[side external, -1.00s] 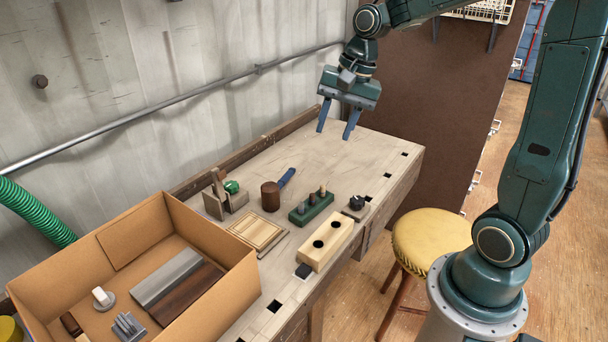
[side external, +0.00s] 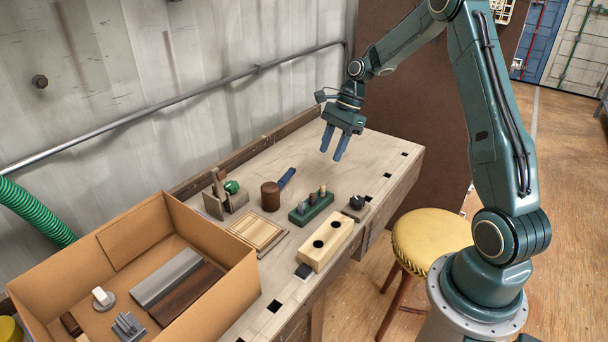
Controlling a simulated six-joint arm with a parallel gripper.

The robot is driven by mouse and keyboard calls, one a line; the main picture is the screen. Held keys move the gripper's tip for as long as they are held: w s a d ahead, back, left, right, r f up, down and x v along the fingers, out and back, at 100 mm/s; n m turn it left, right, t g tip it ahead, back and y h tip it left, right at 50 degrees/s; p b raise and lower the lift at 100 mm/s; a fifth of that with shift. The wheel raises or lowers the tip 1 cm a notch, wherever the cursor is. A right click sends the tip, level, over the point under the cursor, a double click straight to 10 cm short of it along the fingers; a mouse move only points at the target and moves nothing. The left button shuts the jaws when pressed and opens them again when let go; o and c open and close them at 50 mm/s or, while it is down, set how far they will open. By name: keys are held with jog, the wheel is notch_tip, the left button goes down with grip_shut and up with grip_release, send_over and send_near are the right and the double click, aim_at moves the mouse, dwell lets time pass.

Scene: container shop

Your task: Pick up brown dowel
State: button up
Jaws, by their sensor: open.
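A green block (side external: 297,218) on the workbench holds a few upright pegs. The nearest peg (side external: 300,208) looks grey, and a brownish dowel (side external: 322,190) stands at the block's far right end. Another short peg (side external: 312,198) stands between them; the pegs are small, so their exact shades are hard to tell. My gripper (side external: 331,153) is open and empty, fingers pointing down, above the bench and behind the block. It is apart from all the pegs.
A mallet (side external: 271,196) lies left of the block. A pale wooden block with two holes (side external: 338,247) is in front, and a small dark knob (side external: 357,202) is to the right. A cardboard box (side external: 228,300) fills the bench's near left end.

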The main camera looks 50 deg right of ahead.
jog(key=shift+f, duration=0.1)
send_over(313, 194)
jog(key=s+d, duration=0.1)
jog(key=d, duration=0.1)
notch_tip(313, 194, down, 8)
jog(key=shift+s+r, duration=0.1)
jog(key=shift+r, duration=0.05)
jog(key=shift+w+x, duration=0.15)
jog(key=shift+x, duration=1.15)
jog(key=shift+w+x, duration=0.15)
jog(key=shift+x, duration=1.15)
jog(key=shift+d, duration=0.1)
grip_shut()
